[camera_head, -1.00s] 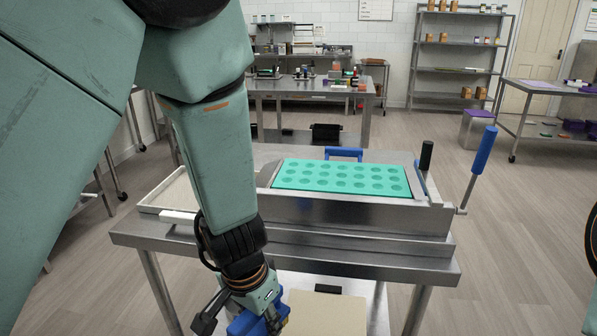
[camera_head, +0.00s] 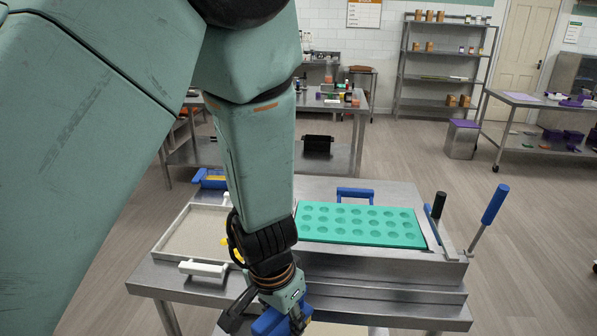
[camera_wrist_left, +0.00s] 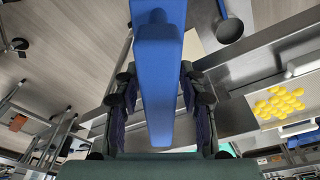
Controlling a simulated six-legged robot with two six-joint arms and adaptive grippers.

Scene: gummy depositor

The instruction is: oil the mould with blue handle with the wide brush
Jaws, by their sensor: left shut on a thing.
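The teal mould (camera_head: 360,224) with many round cavities lies flat on the steel depositor (camera_head: 385,266), right of my left arm. A blue handle (camera_head: 355,194) stands up at its far edge. My left gripper (camera_head: 275,320) is low in front of the table's near side, apart from the mould. It is shut on a blue thing (camera_head: 268,322), which looks like the handle of the wide brush. In the left wrist view this blue handle (camera_wrist_left: 156,85) lies between the two fingers. No bristles show. My right gripper is out of view.
A white-rimmed tray (camera_head: 168,240) with a white handle (camera_head: 203,269) lies left of the depositor, partly behind my arm. Yellow round pieces (camera_wrist_left: 278,103) show in the left wrist view. A blue-handled lever (camera_head: 490,208) rises at the depositor's right end.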

